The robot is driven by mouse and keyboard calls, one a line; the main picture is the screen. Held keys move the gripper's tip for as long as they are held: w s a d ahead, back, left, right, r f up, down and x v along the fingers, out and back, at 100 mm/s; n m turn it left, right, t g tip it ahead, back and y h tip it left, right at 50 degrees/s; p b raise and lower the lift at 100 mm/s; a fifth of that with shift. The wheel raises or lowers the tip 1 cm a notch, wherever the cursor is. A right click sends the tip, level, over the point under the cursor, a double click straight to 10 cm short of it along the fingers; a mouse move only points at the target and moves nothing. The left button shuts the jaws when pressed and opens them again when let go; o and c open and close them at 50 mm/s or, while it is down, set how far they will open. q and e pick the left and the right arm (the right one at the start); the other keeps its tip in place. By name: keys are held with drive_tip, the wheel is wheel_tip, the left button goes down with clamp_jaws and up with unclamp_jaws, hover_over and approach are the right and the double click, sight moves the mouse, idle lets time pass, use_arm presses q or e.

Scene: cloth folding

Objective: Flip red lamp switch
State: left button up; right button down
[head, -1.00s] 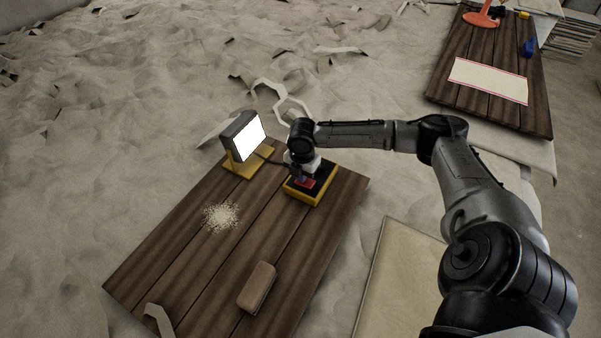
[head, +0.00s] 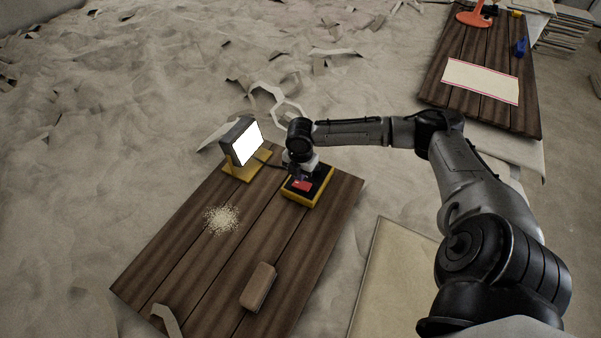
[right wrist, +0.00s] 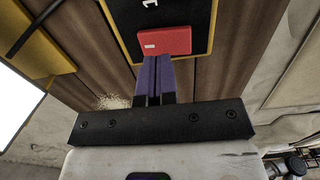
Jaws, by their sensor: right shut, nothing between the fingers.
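The red switch (head: 302,186) sits on a black-topped yellow box near the far right corner of the wooden board; it also shows in the right wrist view (right wrist: 165,41). My right gripper (head: 298,178) is over the switch box. In the right wrist view its purple fingers (right wrist: 154,60) are shut and empty, with the tips at the near edge of the red switch. I cannot tell whether they touch it. The lamp (head: 243,143), on a yellow stand left of the box, has a bright white face. My left gripper is not in view.
The wooden board (head: 190,260) also holds a pale crumb pile (head: 222,219) and a brown block (head: 259,287). A second wooden table (head: 440,88) with a pale cloth (head: 481,81) stands at the far right. Sand-like ground with scraps surrounds the boards.

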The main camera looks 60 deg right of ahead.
wheel_tip(320, 180, up, 2)
drive_tip(key=shift+r+p, duration=0.1)
drive_tip(key=shift+p, duration=0.5)
use_arm(q)
drive_tip(key=b, duration=0.3)
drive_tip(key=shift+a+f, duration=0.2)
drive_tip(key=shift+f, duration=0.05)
use_arm(e)
wheel_tip(320, 180, up, 9)
drive_tip(key=w, duration=0.1)
drive_tip(key=shift+w+r, duration=0.15)
drive_tip(key=shift+w, duration=0.15)
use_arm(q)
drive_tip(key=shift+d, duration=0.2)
